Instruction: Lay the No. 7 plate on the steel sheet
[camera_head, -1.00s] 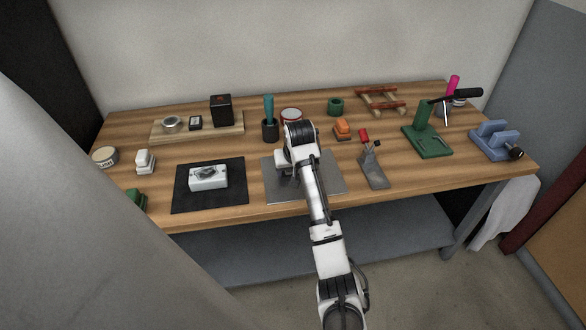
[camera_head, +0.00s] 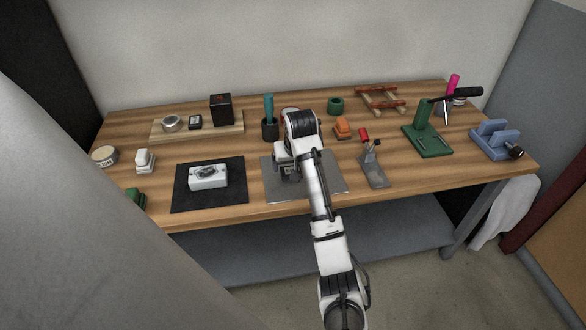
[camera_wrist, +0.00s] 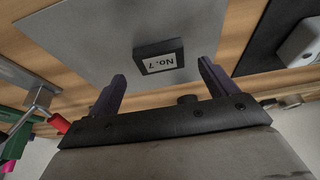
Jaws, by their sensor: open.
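The No. 7 plate (camera_wrist: 158,57) is a small dark block with a white label reading "No. 7". In the wrist view it lies flat on the grey steel sheet (camera_wrist: 95,35), inside the sheet's edges. My gripper (camera_wrist: 163,84) is open, its two dark fingers apart with nothing between them. The plate lies beyond the fingertips, clear of both. In the head view my gripper (camera_head: 288,165) is over the steel sheet (camera_head: 331,180), and the wrist mostly hides the plate.
A black mat (camera_head: 180,195) with a white block (camera_head: 208,177) lies left of the sheet. A grey holder with a red-handled tool (camera_head: 374,173) stands close to its right. A dark cup with a teal-handled tool (camera_head: 270,129) stands behind. The wood between mat and sheet is clear.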

